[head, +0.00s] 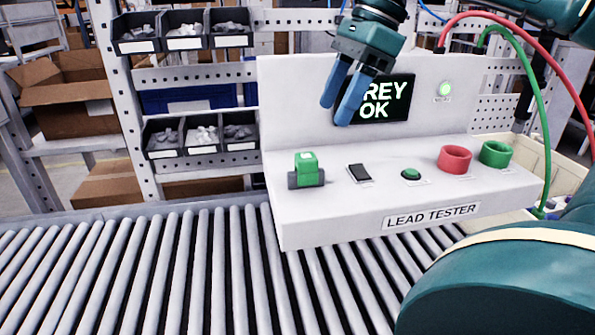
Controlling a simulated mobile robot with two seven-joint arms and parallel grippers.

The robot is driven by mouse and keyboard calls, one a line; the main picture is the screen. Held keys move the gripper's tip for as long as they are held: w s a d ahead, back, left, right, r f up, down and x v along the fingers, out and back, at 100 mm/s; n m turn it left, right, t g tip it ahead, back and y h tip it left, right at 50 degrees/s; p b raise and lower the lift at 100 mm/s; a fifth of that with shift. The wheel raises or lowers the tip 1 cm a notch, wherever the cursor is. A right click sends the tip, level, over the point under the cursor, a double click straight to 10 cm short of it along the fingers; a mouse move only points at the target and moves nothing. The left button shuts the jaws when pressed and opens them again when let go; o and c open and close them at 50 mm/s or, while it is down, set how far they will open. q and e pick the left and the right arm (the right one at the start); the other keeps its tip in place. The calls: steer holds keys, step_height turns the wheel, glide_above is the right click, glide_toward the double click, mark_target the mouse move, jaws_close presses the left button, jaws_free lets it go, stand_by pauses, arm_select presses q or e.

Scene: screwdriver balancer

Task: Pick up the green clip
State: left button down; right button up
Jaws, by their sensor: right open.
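A green block-shaped piece (306,163), which looks like the green clip, sits upright around a short dark grey bar on the left part of the lead tester's (272,208) ledge. My right gripper (335,112) hangs from the top with its two blue fingers apart and pointing down. It is empty, above and a little to the right of the green piece, and covers part of the screen (388,99). The readable screen text is "REY OK". A green lead (541,95) arches down at the right, ending near the tester's right side. My left gripper is not in view.
The ledge also holds a black switch (360,173), a green button (411,175), a red ring (455,160) and a green ring (496,154). A red lead (545,50) arches at the right. A roller conveyor (165,270) in front is bare.

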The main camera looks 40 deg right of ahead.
mark_target(307, 156)
steer(key=x, duration=0.4)
steer(key=shift+a+f, duration=0.1)
steer(key=shift+f, duration=0.2)
steer(key=shift+w+p+x, duration=0.15)
steer(key=shift+x, duration=1.4)
steer(key=shift+w+p+x, duration=0.15)
steer(key=shift+x, duration=1.4)
steer(key=shift+a+r, duration=0.1)
steer(key=shift+r, duration=0.05)
steer(key=c, duration=1.2)
steer(key=shift+r, duration=0.1)
